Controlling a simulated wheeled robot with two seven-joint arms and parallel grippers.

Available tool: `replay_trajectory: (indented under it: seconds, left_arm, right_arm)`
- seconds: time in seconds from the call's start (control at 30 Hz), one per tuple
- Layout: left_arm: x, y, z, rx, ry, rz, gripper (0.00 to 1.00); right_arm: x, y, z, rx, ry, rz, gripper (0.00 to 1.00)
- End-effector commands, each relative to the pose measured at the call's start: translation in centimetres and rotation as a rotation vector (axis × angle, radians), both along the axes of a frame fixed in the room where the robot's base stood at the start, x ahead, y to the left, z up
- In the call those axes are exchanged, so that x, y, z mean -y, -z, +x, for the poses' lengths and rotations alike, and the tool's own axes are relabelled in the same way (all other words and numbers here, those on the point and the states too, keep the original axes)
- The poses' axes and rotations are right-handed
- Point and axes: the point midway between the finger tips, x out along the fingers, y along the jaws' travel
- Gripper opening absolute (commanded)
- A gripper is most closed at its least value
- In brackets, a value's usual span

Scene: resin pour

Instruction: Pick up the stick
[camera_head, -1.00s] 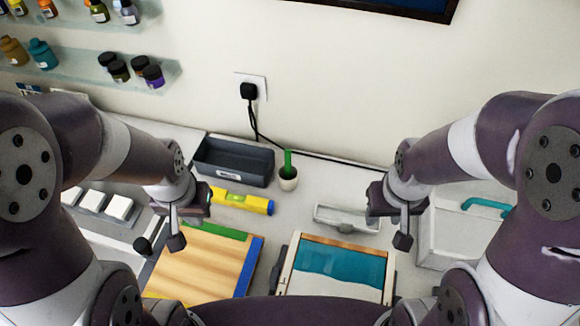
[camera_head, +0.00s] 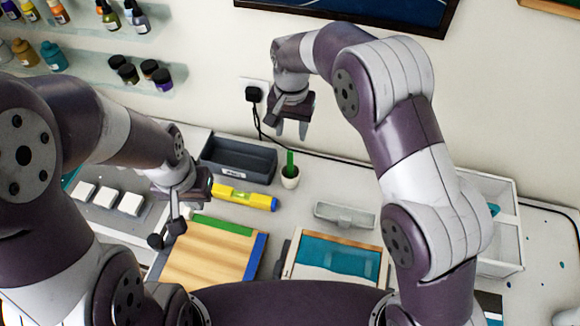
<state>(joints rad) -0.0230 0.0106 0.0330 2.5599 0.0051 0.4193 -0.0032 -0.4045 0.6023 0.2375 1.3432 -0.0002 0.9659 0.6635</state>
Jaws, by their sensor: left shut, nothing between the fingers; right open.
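My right gripper (camera_head: 291,130) is raised above the stick, fingers pointing down, open and empty. In the picture its fingertips are just above the stick's top; I cannot tell the exact gap in depth. My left gripper (camera_head: 181,212) is at the left, near the wooden board, shut and empty.
A dark grey bin (camera_head: 237,162) is left of the cup, with a yellow level (camera_head: 245,197) in front. A wooden board (camera_head: 205,262), a framed teal panel (camera_head: 340,258) and a pale tray (camera_head: 345,214) lie nearer. A black cable (camera_head: 330,160) runs behind the cup.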

Motion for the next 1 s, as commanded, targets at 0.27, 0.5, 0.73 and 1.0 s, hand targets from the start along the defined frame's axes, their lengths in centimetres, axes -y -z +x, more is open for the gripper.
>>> replay_trajectory:
  seconds: [0.27,0.5,0.73,1.0]
  left_arm:
    - [0.0,-0.2,0.0,0.0,0.0,0.0,0.0]
    - [0.0,-3.0,0.0,-0.001,0.0,0.0,0.0]
    - [0.0,-3.5,0.0,-0.001,0.0,0.0,0.0]
    - [0.0,-3.3,0.0,-0.001,0.0,0.0,0.0]
  right_arm:
    - [0.0,5.6,0.1,0.002,0.005,0.0,0.48]
    - [-0.2,8.7,0.5,0.001,0.004,0.001,0.48]
    - [-0.3,11.8,0.6,0.006,0.003,0.003,0.48]
    - [-0.3,11.9,0.6,0.007,0.003,0.003,0.12]
